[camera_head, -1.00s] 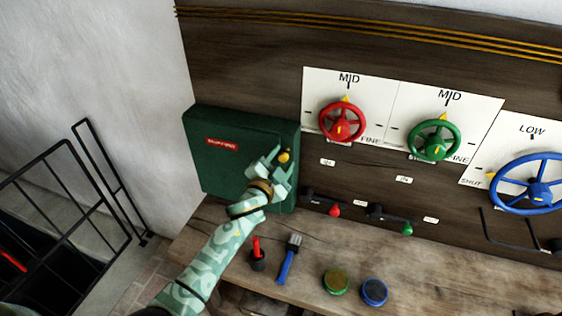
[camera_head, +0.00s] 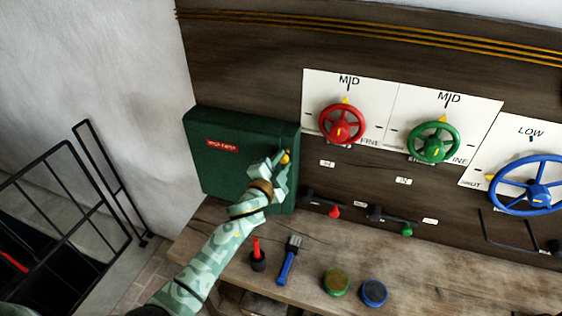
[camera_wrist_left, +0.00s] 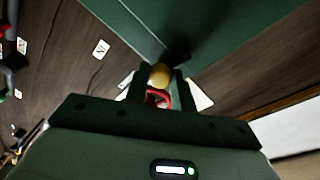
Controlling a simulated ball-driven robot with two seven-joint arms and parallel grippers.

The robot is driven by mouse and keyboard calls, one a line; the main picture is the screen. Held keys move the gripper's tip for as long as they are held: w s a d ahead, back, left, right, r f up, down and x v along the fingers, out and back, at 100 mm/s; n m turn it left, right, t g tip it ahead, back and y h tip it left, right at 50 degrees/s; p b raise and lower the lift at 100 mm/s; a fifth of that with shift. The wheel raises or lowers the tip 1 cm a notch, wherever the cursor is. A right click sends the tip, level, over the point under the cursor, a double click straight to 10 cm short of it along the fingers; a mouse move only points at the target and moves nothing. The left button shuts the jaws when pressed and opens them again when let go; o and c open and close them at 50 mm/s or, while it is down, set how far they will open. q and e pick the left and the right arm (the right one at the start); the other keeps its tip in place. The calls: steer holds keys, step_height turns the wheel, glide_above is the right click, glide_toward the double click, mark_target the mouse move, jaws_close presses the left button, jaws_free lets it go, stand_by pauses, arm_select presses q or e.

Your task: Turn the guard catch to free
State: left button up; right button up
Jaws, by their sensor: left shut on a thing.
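The guard is a dark green box (camera_head: 232,168) with a small red label, fixed to the wooden wall at the left. The guard catch is a yellow knob (camera_head: 286,157) on the box's right part. My left gripper (camera_head: 279,163) is shut on the catch and hides most of it. In the left wrist view the yellow catch (camera_wrist_left: 159,75) sits between the two fingers, in front of the green box (camera_wrist_left: 215,35). My right gripper is in neither view.
Red (camera_head: 342,123), green (camera_head: 433,141) and blue (camera_head: 538,193) handwheels are to the right. Small levers (camera_head: 325,204) sit below them. The bench (camera_head: 345,262) holds a red-handled item (camera_head: 257,257), a blue brush (camera_head: 289,262) and two round tins. A black railing (camera_head: 100,185) stands at the left.

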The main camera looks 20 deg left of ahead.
arm_select(q)
steer(key=m, duration=0.3)
steer(key=shift+m+p, duration=0.3)
steer(key=m, duration=0.4)
steer(key=shift+g+y+p, duration=0.3)
steer(key=shift+y+p, duration=0.05)
steer(key=shift+y, duration=0.05)
steer(key=m+p, duration=0.1)
steer(key=m, duration=0.3)
steer(key=shift+d+m+y, duration=0.1)
steer(key=shift+m+y, duration=0.2)
steer(key=shift+m, duration=0.1)
steer(key=shift+f+m, duration=0.1)
steer(key=shift+m, duration=0.8)
steer(key=shift+s, duration=0.1)
steer(key=o, duration=1)
steer(key=s, duration=0.5)
steer(key=s+r, duration=0.1)
steer(key=s, duration=0.4)
steer(key=s+p, duration=0.1)
steer(key=s, duration=0.5)
steer(key=shift+s+a+r, duration=0.1)
steer(key=shift+a+r, duration=0.15)
steer(key=shift+r, duration=0.05)
